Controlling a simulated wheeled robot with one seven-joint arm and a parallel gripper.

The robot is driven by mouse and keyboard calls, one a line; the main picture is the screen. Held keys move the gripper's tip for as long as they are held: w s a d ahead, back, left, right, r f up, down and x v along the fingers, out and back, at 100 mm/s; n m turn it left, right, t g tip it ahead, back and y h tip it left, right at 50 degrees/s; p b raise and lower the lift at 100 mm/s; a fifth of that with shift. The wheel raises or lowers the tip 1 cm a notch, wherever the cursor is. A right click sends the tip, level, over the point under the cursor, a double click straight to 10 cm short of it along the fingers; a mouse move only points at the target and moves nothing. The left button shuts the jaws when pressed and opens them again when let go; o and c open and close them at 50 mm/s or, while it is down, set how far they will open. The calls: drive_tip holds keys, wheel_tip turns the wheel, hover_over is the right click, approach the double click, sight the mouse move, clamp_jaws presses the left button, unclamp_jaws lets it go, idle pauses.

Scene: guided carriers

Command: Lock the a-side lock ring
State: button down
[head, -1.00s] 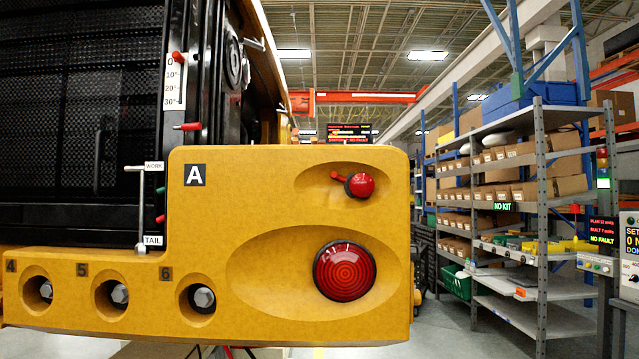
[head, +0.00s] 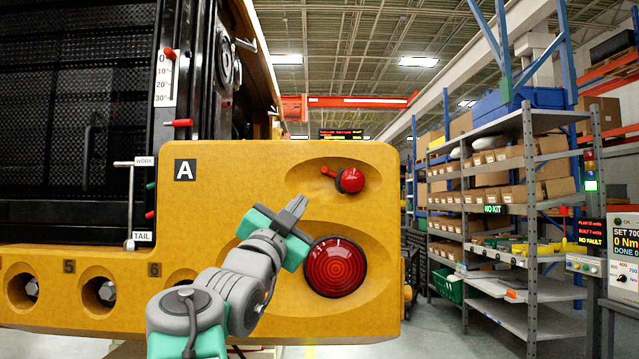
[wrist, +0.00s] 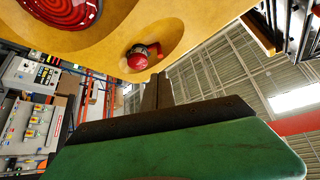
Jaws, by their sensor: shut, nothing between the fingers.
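The yellow A-side panel (head: 215,210) carries a black plate marked A (head: 185,170). A small red knob with a short red lever pointing left (head: 350,180) sits in its upper oval recess. No part is labelled as a lock ring; this knob may be it. A large red ringed dome (head: 335,268) sits in the lower recess. My gripper (head: 298,205) is shut and empty, in front of the panel, below and left of the knob in the head view. In the wrist view the knob (wrist: 137,61) appears just beyond the shut fingers (wrist: 157,92), apart from them.
Recessed bolts (head: 106,291) line the panel's lower left. A WORK/TAIL lever (head: 130,205) and a small red-tipped handle (head: 178,123) stand left of the panel. Shelving with boxes (head: 530,150) and a control console (head: 625,255) stand right. Floor right of the panel is open.

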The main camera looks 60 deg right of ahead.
drive_tip(key=shift+r, duration=0.15)
drive_tip(key=p, duration=0.7)
approach(323, 170)
drive_tip(key=x, duration=0.5)
drive_tip(key=shift+d+r, duration=0.2)
drive_tip(key=shift+d, duration=0.1)
drive_tip(key=shift+w+d+r, duration=0.1)
drive_tip(key=shift+d, duration=0.5)
drive_tip(key=shift+r, duration=0.1)
